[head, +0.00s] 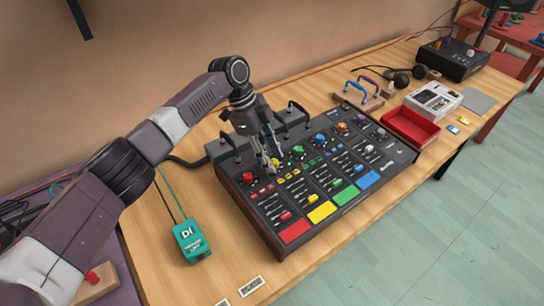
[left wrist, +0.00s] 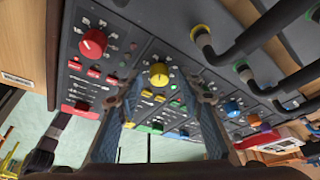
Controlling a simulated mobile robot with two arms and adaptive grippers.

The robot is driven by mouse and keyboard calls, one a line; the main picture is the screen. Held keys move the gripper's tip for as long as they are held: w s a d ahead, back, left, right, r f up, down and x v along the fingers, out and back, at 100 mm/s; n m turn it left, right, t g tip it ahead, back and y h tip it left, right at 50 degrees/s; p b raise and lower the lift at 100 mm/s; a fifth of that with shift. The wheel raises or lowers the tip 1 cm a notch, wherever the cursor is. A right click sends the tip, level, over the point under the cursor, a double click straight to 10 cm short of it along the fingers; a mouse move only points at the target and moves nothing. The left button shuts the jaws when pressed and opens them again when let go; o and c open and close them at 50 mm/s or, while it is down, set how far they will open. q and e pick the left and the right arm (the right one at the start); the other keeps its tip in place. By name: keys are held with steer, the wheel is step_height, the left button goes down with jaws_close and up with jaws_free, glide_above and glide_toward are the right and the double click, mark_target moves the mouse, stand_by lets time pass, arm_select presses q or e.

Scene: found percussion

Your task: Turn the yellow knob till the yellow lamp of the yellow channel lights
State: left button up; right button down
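The mixer (head: 330,165) lies on the wooden table, with red, yellow, green and blue channels side by side. The yellow knob (left wrist: 159,75) shows in the left wrist view at the top of the yellow channel, which ends in a yellow pad (head: 322,212). My left gripper (head: 270,165) points down over this knob; its fingers largely hide the knob in the head view. In the left wrist view the fingers (left wrist: 165,88) are apart, with the knob between their tips; contact cannot be told. I cannot make out whether the yellow lamp is lit. My right gripper is not in view.
The red knob (left wrist: 93,43) and green knob (head: 298,152) flank the yellow one. Cable plugs (left wrist: 225,45) stand along the mixer's back edge. A teal box (head: 192,242) lies left of the mixer, a red tray (head: 410,127) right of it. Bare table lies in front-left.

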arm_select(q)
steer(key=v, duration=1.2)
steer(key=shift+f, duration=0.1)
